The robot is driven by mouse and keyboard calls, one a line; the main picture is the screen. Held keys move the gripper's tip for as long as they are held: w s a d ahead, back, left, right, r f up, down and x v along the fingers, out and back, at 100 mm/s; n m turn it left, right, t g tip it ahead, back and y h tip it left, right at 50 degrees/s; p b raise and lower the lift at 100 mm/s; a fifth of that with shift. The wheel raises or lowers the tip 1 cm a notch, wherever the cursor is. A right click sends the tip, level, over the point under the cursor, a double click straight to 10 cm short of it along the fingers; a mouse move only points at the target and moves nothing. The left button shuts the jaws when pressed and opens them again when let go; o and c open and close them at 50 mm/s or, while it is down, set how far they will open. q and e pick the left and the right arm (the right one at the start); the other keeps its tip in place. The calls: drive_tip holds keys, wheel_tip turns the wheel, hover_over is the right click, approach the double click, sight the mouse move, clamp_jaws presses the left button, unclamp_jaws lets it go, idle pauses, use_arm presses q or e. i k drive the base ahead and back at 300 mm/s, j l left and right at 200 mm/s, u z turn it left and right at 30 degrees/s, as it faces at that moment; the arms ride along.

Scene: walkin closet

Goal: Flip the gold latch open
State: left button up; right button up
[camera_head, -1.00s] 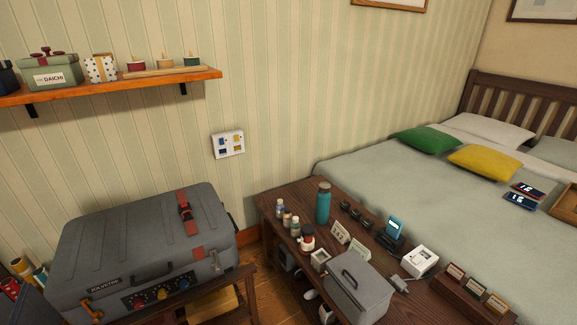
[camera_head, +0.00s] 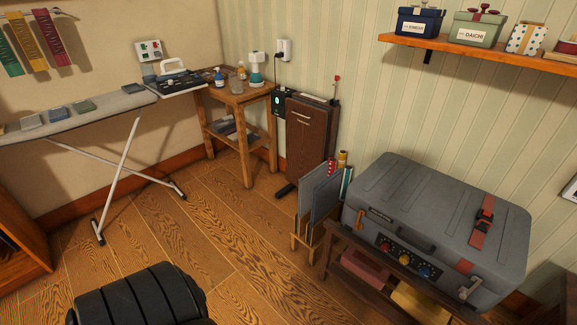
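A grey hard suitcase (camera_head: 440,215) lies closed on a dark wooden rack at the right. A small gold latch (camera_head: 360,218) is on the left part of its front face, near the lid seam. It is too small to tell whether it is open or shut. A second, paler latch (camera_head: 469,289) sits at the right end of the front. Three coloured knobs (camera_head: 404,257) and a handle (camera_head: 416,235) are between them. A red strap (camera_head: 481,240) crosses the lid. Neither of my grippers is in view.
A holder with boards and rolls (camera_head: 318,200) stands close to the suitcase's left. A black ribbed rounded object (camera_head: 140,297) is at the bottom left. An ironing board (camera_head: 75,115) and a wooden side table (camera_head: 237,98) stand behind. The wooden floor (camera_head: 225,230) between is clear.

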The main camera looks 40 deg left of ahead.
sight(358, 225)
drive_tip(key=u, duration=0.75)
